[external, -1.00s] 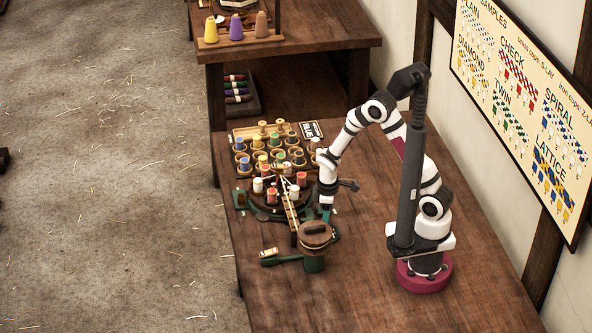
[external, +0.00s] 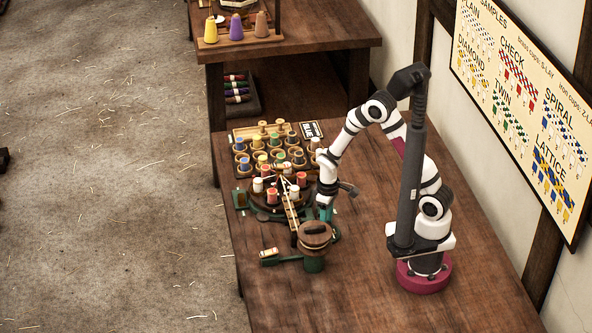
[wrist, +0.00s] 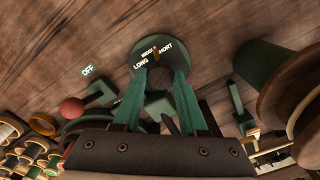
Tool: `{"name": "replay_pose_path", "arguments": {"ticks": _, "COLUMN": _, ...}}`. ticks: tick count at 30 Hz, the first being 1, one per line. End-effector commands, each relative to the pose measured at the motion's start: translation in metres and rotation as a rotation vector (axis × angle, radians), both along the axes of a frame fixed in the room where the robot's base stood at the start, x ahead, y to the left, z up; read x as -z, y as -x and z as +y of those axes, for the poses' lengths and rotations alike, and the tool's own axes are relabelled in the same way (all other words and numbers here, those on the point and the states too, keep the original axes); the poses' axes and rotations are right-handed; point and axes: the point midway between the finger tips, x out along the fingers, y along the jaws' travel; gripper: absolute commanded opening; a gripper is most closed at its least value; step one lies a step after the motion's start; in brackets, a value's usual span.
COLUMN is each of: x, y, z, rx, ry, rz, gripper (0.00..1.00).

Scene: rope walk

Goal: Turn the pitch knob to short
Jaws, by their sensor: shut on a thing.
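The fingers hide part of the knob. In the external view my gripper (external: 325,213) is low over the bench beside the machine, and the knob cannot be made out.
The green rope machine (external: 313,262) with its brown drum (external: 315,234) stands close to my gripper. Several coloured bobbins (external: 272,195) stand left of it. A red ball-ended lever (wrist: 72,108) by an OFF label is left of the dial. The bench (external: 365,285) is clear at front right.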

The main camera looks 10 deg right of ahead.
Motion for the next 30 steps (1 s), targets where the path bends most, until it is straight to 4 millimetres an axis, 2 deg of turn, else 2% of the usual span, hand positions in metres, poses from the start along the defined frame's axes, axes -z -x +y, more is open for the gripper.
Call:
{"name": "replay_pose_path", "arguments": {"ticks": 15, "x": 0.0001, "y": 0.0013, "z": -0.0007, "rx": 0.362, "ry": 0.002, "rz": 0.003, "gripper": 0.0}}
{"name": "replay_pose_path", "arguments": {"ticks": 30, "x": 0.0002, "y": 0.0017, "z": -0.0008, "rx": 0.461, "ry": 0.004, "rz": 0.003, "gripper": 0.0}}
